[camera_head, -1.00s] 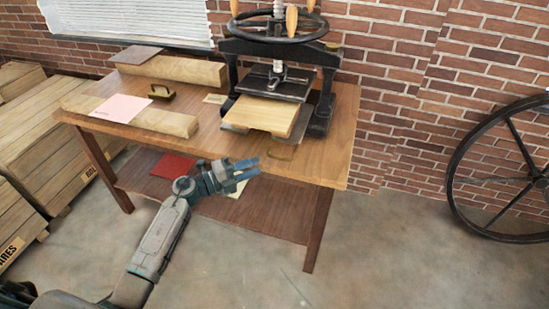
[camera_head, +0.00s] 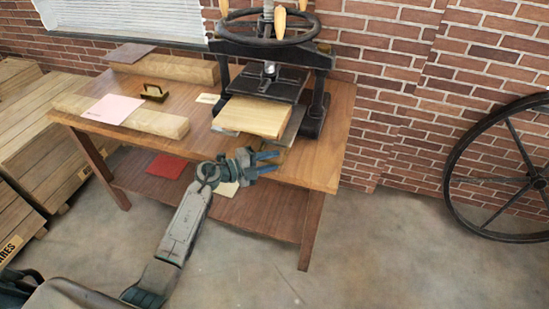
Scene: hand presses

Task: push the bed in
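The black hand press (camera_head: 262,85) stands at the back right of the wooden table. Its bed sticks out toward me from under the dark platen; a strip of the grey bed (camera_head: 292,126) shows right of a light wooden board (camera_head: 252,117) that covers most of it. My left gripper (camera_head: 273,162) is at the table's front edge, just in front of the bed. Its two blue fingers are apart with nothing visible between them. My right gripper is not in view.
Two wooden beams lie on the left of the table (camera_head: 330,160), the front one under a pink sheet (camera_head: 113,109). A large spoked wheel (camera_head: 500,170) leans by the brick wall at right. Crates stand at left.

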